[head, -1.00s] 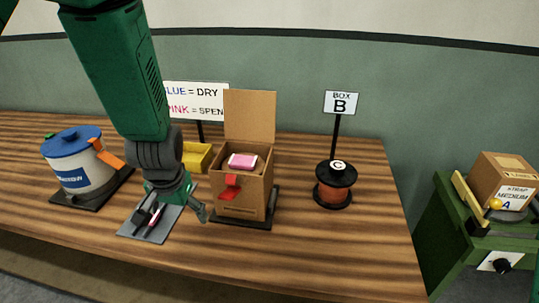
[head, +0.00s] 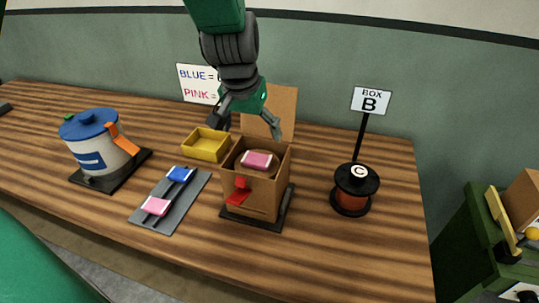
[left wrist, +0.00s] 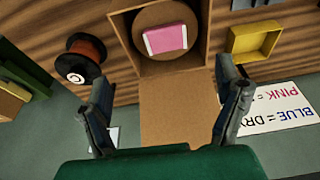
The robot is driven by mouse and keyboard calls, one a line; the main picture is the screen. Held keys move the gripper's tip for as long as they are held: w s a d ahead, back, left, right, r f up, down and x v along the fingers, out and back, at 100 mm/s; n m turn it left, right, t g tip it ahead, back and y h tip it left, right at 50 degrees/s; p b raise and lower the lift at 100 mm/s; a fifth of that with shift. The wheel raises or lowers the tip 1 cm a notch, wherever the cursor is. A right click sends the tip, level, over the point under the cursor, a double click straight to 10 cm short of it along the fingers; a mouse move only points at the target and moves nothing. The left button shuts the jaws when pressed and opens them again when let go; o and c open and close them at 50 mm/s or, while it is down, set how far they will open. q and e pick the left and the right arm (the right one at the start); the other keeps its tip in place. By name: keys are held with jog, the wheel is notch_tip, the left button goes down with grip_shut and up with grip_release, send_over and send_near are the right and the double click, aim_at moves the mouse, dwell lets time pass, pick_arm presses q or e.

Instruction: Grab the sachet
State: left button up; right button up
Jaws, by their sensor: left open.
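A pink sachet (head: 256,160) with white ends lies on a round brown surface inside the open cardboard box (head: 250,196). It also shows in the left wrist view (left wrist: 166,39). A second pink sachet (head: 156,206) and a blue sachet (head: 180,175) lie on the grey tray (head: 163,213). My left gripper (head: 245,131) is open and empty, above the back of the box, in front of its raised lid flap (head: 284,101). In the left wrist view the sachet is beyond the open fingers (left wrist: 160,75). My right gripper is not in view.
A yellow bin (head: 206,145) stands left of the box. A sign (head: 196,84) reading BLUE and PINK is behind it. A white pot with blue lid (head: 92,143) is at left. A copper spool (head: 352,199) and BOX B sign (head: 371,101) stand right. A red tag (head: 241,191) is on the box front.

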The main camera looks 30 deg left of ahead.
pick_arm(q)
send_over(257, 159)
jog(key=s, duration=0.3)
jog(key=f, duration=0.6)
jog(key=shift+w+d+f, duration=0.1)
jog(key=shift+d+f, duration=0.1)
jog(key=shift+d, duration=0.05)
jog(key=shift+w+d+f, duration=0.2)
jog(key=shift+w+f, duration=0.25)
jog(key=shift+f, duration=0.3)
jog(key=x, duration=0.4)
jog(key=shift+w+a, duration=0.2)
jog(key=shift+w, duration=0.2)
jog(key=shift+a+f, duration=0.1)
jog(key=shift+a, duration=0.25)
jog(key=shift+d, duration=0.15)
jog(key=c, duration=1.2)
jog(key=shift+o, duration=0.2)
jog(key=shift+d, duration=0.2)
